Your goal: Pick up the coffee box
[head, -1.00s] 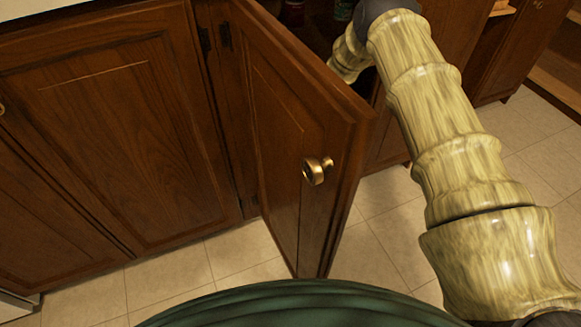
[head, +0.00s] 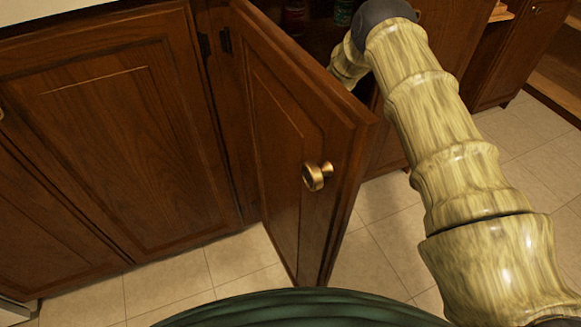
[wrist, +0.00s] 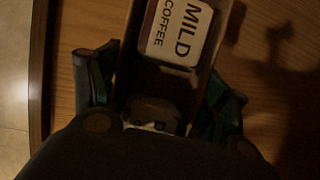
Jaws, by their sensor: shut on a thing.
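The coffee box (wrist: 178,40), dark brown with a white label reading "MILD COFFEE", lies lengthwise between my fingers in the wrist view. My gripper (wrist: 163,88) is shut on it, with one dark green finger along each side. The near end of the box is dim and partly covered by the gripper's body. In the head view my gripper and the box are hidden inside the cabinet, beyond the open door (head: 285,130).
The open door with its brass knob (head: 317,176) stands close to the left of my arm. A reddish container (head: 293,17) and a green one (head: 343,12) stand inside the dark cabinet. Wooden cabinet surface (wrist: 275,80) lies around the box. Tiled floor (head: 385,235) is clear.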

